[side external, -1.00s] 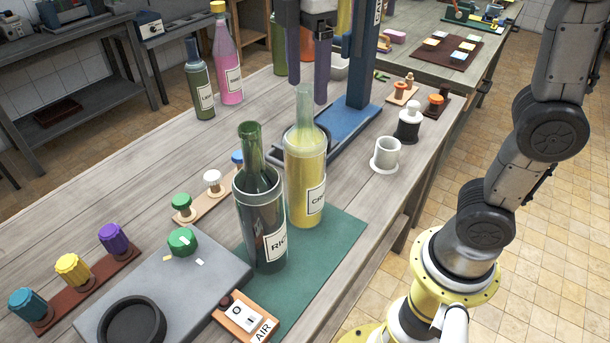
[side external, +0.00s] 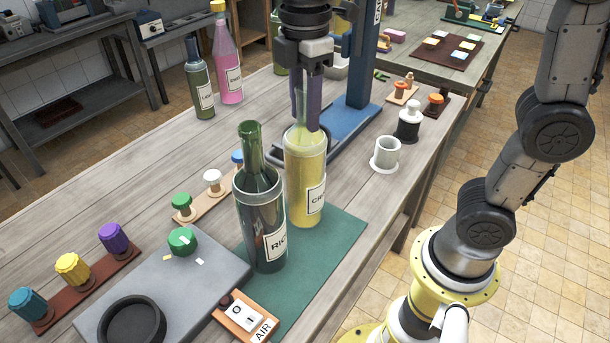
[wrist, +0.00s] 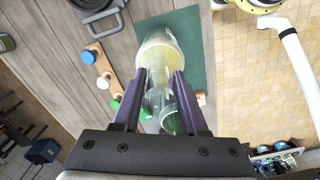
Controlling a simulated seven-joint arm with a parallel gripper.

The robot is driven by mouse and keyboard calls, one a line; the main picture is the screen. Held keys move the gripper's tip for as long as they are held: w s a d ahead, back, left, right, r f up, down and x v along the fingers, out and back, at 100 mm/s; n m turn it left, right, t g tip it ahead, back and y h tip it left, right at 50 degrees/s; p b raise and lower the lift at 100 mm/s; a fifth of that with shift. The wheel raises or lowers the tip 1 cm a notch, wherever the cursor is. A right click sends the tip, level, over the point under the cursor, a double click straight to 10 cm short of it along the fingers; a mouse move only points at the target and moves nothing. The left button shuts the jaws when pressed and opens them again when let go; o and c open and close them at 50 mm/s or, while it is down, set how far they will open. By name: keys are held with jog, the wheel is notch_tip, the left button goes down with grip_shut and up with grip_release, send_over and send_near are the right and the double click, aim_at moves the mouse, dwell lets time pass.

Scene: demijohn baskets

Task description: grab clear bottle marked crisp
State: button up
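The clear bottle marked CRISP (side external: 305,190), with yellow liquid and a white label, stands upright on a green mat (side external: 335,238). My gripper (side external: 307,118) points down over it, its purple fingers on either side of the clear neck. In the wrist view the fingers (wrist: 159,72) stand apart with the bottle (wrist: 158,48) between them, and they look open. Its label is hidden in that view. A dark green bottle (side external: 260,215), its label partly readable, stands upright close in front of it.
A grey block (side external: 200,270) and an orange switch box (side external: 245,316) lie in front. A blue stand (side external: 362,115) rises behind. A white mug (side external: 386,153) is at right. Green (side external: 200,85) and pink (side external: 228,65) bottles stand at back left. The left-middle tabletop is clear.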

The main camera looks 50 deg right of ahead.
grip_shut()
jog(key=shift+f, duration=0.25)
dwell(0.7)
jog(key=shift+r, duration=0.1)
